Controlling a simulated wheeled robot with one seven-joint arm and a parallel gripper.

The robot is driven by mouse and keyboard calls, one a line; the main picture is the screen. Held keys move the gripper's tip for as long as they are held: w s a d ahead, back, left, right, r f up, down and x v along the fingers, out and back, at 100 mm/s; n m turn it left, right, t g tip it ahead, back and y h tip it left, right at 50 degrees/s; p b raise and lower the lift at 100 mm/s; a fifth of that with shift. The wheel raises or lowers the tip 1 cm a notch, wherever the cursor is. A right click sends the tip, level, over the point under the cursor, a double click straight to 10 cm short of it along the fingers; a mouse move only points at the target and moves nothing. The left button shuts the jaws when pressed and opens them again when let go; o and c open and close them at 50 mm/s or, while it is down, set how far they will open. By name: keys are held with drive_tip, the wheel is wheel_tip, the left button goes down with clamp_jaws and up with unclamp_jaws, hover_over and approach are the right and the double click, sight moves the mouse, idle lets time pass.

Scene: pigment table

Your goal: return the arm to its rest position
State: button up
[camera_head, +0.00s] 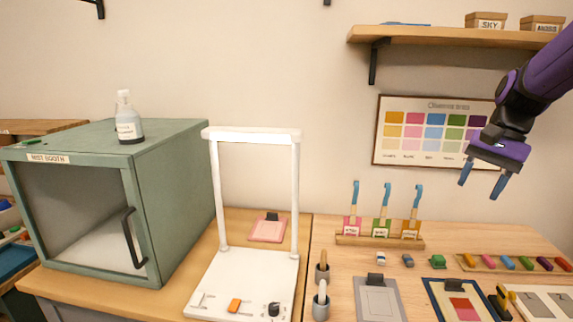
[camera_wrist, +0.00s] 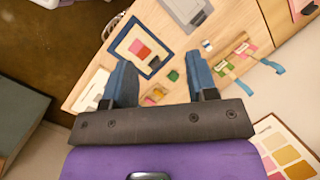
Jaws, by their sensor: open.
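My gripper (camera_head: 483,186) is at the upper right in the head view, on my purple arm. It hangs in the air in front of the wall chart, above the right part of the table. Its two blue fingers are apart with nothing between them. In the wrist view the open gripper (camera_wrist: 160,88) looks down on the table (camera_wrist: 280,30), with a clear gap between the fingers. The fingers touch nothing that I can see.
Below stand brushes in a wooden rack (camera_head: 380,242), a row of colored blocks (camera_head: 508,263) and a framed card (camera_head: 458,302). A white frame stand (camera_head: 220,285) and a green booth (camera_head: 175,180) are to the left.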

drive_tip(key=s+a+r+n+t+h, duration=0.1)
drive_tip(key=s+a+n+t, duration=0.2)
drive_tip(key=s+a, duration=0.3)
drive_tip(key=s+a+r+n+t+h, duration=0.1)
drive_tip(key=s+a+n, duration=0.4)
drive_tip(key=s, duration=0.5)
drive_tip(key=shift+a+r+n+t+h, duration=0.25)
drive_tip(key=shift+a+n+t+h, duration=0.1)
drive_tip(key=shift+n+t+h, duration=0.55)
drive_tip(key=shift+s, duration=0.1)
